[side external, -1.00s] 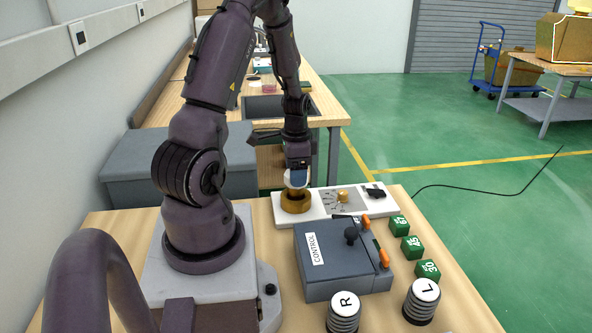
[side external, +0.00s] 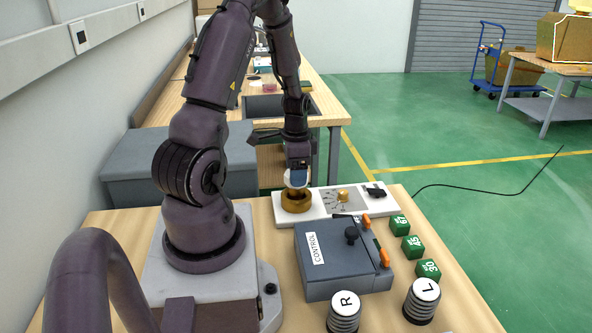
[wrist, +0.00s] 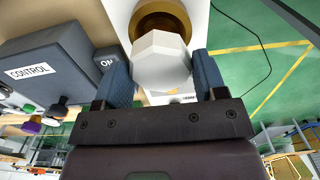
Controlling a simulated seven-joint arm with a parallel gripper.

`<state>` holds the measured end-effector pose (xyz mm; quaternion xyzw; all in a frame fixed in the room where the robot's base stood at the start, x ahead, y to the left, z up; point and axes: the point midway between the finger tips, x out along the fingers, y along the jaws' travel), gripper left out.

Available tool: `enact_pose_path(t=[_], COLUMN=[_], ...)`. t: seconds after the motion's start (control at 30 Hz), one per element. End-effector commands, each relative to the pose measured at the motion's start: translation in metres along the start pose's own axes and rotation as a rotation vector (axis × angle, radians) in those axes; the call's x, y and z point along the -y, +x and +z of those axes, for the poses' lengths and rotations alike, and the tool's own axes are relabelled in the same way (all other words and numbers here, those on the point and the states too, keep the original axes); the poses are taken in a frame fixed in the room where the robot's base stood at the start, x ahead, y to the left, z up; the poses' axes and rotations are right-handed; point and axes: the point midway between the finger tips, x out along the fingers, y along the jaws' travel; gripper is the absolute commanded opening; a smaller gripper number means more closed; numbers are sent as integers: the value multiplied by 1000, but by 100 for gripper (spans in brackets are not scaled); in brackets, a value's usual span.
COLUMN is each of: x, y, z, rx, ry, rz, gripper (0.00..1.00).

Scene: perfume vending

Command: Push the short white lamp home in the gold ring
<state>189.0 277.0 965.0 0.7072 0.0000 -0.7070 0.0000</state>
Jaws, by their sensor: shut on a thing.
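The short white lamp (wrist: 160,60) is a faceted white piece between my two blue fingertips in the wrist view. My gripper (side external: 297,180) is shut on it, and the lamp's white side shows just above the gold ring (side external: 296,203) in the side view. The ring stands at the left end of a white panel (side external: 317,209). In the wrist view the gold ring (wrist: 172,14) shows beyond the lamp. The lamp's lower end is hidden, so I cannot tell how deep it sits in the ring.
The white panel also carries a small gold knob (side external: 343,195) and a black part (side external: 375,190). A grey control box (side external: 335,262) stands in front of it. Green blocks (side external: 413,247) line the table's right side. Two round pieces marked R (side external: 345,308) and L (side external: 423,298) stand at the front.

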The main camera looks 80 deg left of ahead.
Motion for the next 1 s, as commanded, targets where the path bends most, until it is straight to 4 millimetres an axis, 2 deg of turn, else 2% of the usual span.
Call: enact_pose_path(t=[1.0], x=[0], y=[12], z=[0], rx=[0], ry=[0], rz=[0], gripper=[48])
